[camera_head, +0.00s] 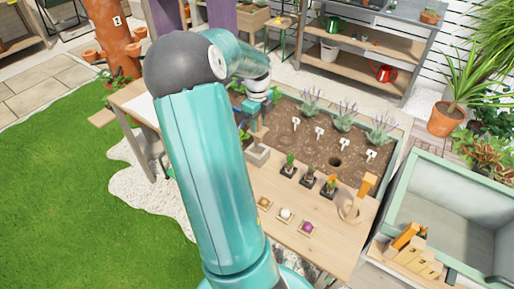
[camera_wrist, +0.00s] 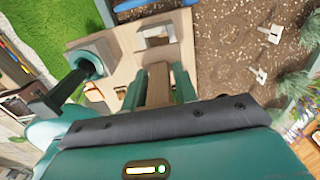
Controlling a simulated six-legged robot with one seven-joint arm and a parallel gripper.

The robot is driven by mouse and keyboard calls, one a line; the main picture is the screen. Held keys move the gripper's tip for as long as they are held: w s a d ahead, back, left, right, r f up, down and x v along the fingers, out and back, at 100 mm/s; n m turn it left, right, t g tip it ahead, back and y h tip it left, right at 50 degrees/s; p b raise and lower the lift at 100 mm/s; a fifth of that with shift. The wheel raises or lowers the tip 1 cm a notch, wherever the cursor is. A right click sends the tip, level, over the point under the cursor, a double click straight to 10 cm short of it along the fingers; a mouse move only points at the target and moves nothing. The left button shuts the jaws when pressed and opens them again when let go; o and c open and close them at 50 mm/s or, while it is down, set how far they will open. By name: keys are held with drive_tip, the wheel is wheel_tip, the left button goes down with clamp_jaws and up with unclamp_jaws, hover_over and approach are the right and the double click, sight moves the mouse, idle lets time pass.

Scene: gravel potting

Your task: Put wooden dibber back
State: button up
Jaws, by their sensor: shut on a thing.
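My gripper (camera_head: 256,112) is at the far end of the wooden bench, beside the soil bed. In the wrist view its teal fingers (camera_wrist: 157,92) are shut on the wooden dibber (camera_wrist: 158,82). The dibber also shows in the head view (camera_head: 260,133), below the gripper. A pale square block (camera_head: 257,155) stands on the bench just under it. In the wrist view the block (camera_wrist: 157,30) has an opening in it and lies just past the dibber's end. I cannot tell whether the dibber touches the block or has its tip in the opening.
The soil bed (camera_head: 320,145) holds lavender, white tags and a dark hole (camera_head: 335,161). A wooden ring (camera_head: 350,208) lies at the bench's right end.

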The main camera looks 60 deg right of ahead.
sight(257, 140)
drive_tip(key=f, duration=0.4)
drive_tip(key=shift+s+a+f, duration=0.15)
drive_tip(key=shift+a+f, duration=0.1)
drive_tip(key=shift+f, duration=1.95)
drive_tip(key=shift+f, duration=0.1)
drive_tip(key=o, duration=0.9)
